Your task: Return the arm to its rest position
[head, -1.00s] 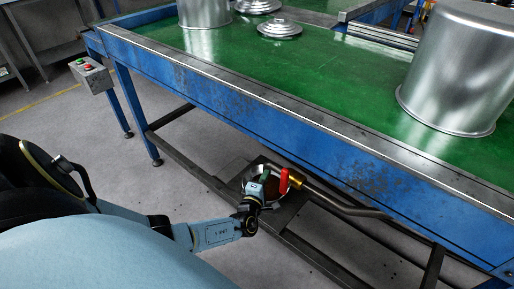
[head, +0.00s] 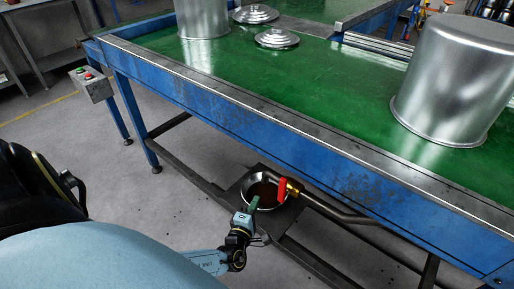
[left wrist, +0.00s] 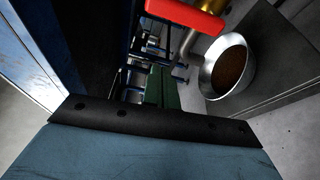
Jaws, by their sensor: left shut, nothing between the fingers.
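My left gripper (head: 253,203) shows low in the middle of the head view, in front of the bench. It is shut and empty. Its green fingers (left wrist: 161,88) also show in the left wrist view, closed together. A metal bowl (head: 247,187) with brown contents sits under a pipe just beyond the gripper, and it shows at the right of the left wrist view (left wrist: 208,82). A red valve handle (head: 282,188) on the brass tap lies right of the fingers, apart from them in the left wrist view. My right gripper is not in view.
A blue bench with a green top (head: 330,88) crosses the view. A large pot (head: 450,80), a second pot (head: 203,18) and two lids (head: 277,38) stand on it. A button box (head: 91,84) hangs at its left end. The floor at lower left is clear.

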